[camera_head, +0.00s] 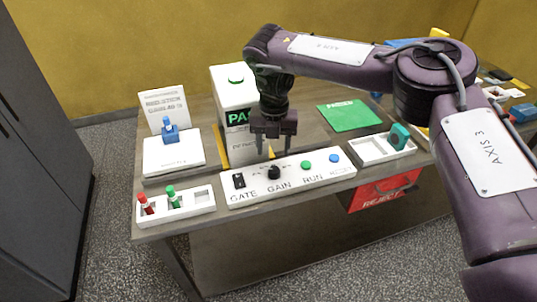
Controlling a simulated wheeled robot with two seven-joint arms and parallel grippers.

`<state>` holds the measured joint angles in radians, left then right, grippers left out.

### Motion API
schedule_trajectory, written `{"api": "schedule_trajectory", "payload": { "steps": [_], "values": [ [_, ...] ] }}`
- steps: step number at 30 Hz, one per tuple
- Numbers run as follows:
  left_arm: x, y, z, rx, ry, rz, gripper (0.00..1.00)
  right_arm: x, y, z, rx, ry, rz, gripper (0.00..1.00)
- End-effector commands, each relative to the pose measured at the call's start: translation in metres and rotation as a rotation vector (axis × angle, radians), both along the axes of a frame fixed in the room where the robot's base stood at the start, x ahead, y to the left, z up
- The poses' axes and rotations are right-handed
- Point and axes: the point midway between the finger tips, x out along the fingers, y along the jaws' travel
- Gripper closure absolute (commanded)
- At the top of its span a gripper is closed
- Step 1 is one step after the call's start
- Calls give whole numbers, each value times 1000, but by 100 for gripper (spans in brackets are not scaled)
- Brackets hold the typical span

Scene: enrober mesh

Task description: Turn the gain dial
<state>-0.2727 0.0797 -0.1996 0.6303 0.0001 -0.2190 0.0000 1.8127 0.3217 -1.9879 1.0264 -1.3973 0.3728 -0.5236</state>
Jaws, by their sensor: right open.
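The gain dial (274,173) is a small black knob on a white control panel (318,178), above the printed word GAIN. My right gripper (273,153) points down just above and behind the dial, its two fingers apart and empty. I cannot tell whether the fingertips touch the panel. The same panel holds a black GATE switch (239,180) to the left, and a green RUN button (306,165) and a blue button (334,158) to the right. My left gripper is not in view.
A white rack (203,205) with red and green items stands front left. A white box (228,93) with a green button stands behind my gripper. A green mat (349,116) lies behind.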

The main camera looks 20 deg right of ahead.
Motion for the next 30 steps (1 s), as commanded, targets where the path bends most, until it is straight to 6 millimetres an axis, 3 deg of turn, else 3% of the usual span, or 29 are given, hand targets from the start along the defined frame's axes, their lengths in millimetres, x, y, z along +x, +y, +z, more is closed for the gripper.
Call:
{"api": "schedule_trajectory", "payload": {
  "steps": [5, 9, 12, 16, 23, 28, 30],
  "values": [
    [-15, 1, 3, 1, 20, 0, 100, -1, -2, -11, -6, 4, 0, 48],
    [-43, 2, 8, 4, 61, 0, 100, -2, -2, -34, -5, 5, -1, 48],
    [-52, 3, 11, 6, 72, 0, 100, -2, -2, -50, -4, 4, -1, 48],
    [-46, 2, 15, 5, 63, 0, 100, -1, -1, -66, -5, 2, -1, 48],
    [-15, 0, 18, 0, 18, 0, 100, -1, -1, -76, -3, 0, -1, 48],
    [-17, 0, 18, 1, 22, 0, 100, -1, -1, -77, -3, 0, -1, 48],
    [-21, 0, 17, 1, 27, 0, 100, -1, -1, -77, -3, 0, -1, 57]
  ]
}}
